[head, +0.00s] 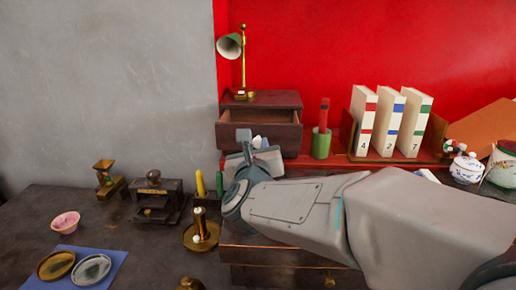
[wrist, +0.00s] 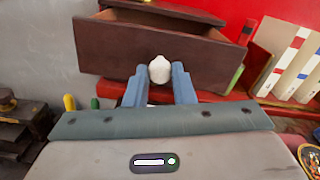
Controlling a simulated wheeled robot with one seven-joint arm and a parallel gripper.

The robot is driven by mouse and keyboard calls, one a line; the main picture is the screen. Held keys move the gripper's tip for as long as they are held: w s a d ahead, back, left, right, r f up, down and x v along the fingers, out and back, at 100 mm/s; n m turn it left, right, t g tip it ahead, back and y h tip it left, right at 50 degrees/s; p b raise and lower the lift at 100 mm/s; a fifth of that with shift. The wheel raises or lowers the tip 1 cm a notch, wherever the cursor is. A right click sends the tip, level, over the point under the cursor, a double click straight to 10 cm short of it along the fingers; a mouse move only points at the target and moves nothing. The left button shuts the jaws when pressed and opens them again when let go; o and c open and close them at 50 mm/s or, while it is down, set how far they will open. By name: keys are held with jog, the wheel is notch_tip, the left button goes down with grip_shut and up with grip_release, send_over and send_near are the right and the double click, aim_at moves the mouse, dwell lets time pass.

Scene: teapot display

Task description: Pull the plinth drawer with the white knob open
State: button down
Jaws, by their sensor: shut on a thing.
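The plinth drawer (wrist: 110,50) is a dark brown wooden drawer, pulled part-way out of its box, with its hollow inside showing from above. In the head view the drawer front (head: 232,136) is partly hidden behind my arm and gripper. The white knob (wrist: 159,69) is on the drawer front, between my two blue-grey fingers. My gripper (wrist: 160,74) is shut on the white knob. In the head view my gripper (head: 246,146) is at the drawer front, and the knob is hidden there.
The plinth (head: 270,98) carries a brass lamp with a green shade (head: 231,46). A green cup with a red stick (head: 321,143) and numbered binders (head: 390,125) stand to the right. Yellow (head: 200,183) and green candles, a brass candlestick (head: 202,235) and a small press (head: 155,200) are at left.

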jog(key=c, duration=1.2)
grip_release()
jog(key=shift+s, duration=0.1)
jog(key=s, duration=1.3)
jog(key=shift+s+p, duration=0.35)
jog(key=shift+r, duration=0.1)
